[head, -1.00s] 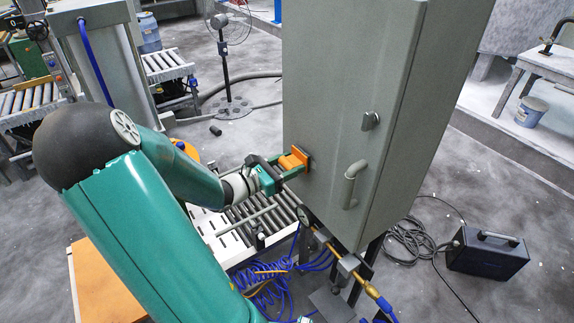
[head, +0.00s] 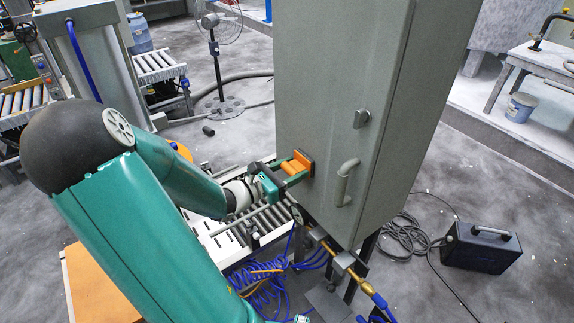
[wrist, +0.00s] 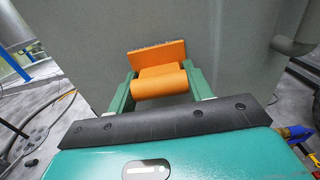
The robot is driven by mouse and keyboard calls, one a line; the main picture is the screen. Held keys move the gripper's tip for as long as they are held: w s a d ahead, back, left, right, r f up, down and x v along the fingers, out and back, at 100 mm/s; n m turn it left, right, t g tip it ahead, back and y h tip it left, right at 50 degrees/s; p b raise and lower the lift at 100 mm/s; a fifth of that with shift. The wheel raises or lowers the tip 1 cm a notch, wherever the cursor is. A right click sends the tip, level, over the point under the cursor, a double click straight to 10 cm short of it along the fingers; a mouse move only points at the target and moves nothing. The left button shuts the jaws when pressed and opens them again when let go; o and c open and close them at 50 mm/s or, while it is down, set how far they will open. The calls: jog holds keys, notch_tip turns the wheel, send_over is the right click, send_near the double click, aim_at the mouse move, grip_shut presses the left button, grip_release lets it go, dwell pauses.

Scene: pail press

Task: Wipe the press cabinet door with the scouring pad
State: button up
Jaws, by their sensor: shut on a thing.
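The press cabinet door (head: 335,85) is a grey-green upright panel with a knob (head: 362,118) and a bar handle (head: 345,183). It fills the background of the wrist view (wrist: 215,50). My gripper (head: 291,172) is at the lower left of the door, left of the handle. It is shut on the orange grip of the scouring pad (head: 298,163). In the wrist view the pad (wrist: 158,84) sits between the green fingers, its plate facing the door. The dark pad face is at or very near the door surface; exact contact is hard to tell.
A roller conveyor (head: 270,222) lies below my gripper. Blue coiled hoses (head: 262,280) and a brass fitting (head: 370,288) are under the cabinet. A black case (head: 481,249) and cables lie on the floor at right. A fan (head: 217,60) stands behind.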

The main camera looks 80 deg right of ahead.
jog(key=shift+s+a, duration=0.1)
jog(key=shift+s, duration=0.2)
jog(key=shift+w, duration=0.1)
jog(key=shift+w+d+r, duration=0.1)
jog(key=shift+w+d, duration=1.2)
jog(key=shift+d, duration=0.2)
jog(key=shift+c, duration=0.6)
jog(key=v, duration=0.6)
jog(key=shift+a, duration=0.1)
jog(key=shift+v, duration=1.45)
